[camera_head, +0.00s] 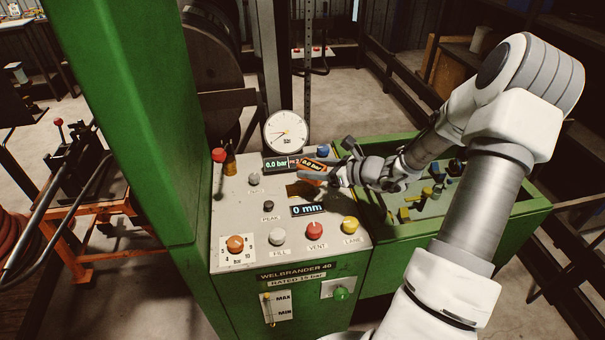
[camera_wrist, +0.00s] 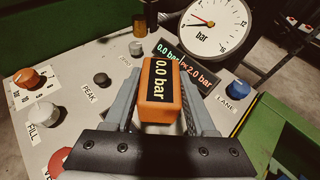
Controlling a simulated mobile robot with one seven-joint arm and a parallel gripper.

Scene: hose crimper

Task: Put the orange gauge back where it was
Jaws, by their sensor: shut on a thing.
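The orange gauge (camera_head: 312,166) is a small block with a dark display reading 0.0 bar. In the wrist view the gauge (camera_wrist: 147,98) sits between the two grey fingers of my gripper (camera_wrist: 160,92), which is shut on it. In the head view my gripper (camera_head: 322,174) reaches in from the right over the grey panel (camera_head: 240,207) of the green machine. The gauge appears held above the panel, near the dial and the panel display. A brownish patch (camera_head: 299,188) lies on the panel just below it; I cannot tell whether it is a recess.
A round white dial (camera_head: 286,132) stands at the panel's back, with a panel display (camera_head: 276,164) before it. A 0 mm display (camera_head: 307,210), red button (camera_head: 314,230), yellow button (camera_head: 351,225) and orange knob (camera_head: 235,243) are nearby. A green tray (camera_head: 535,207) with loose parts adjoins on the right.

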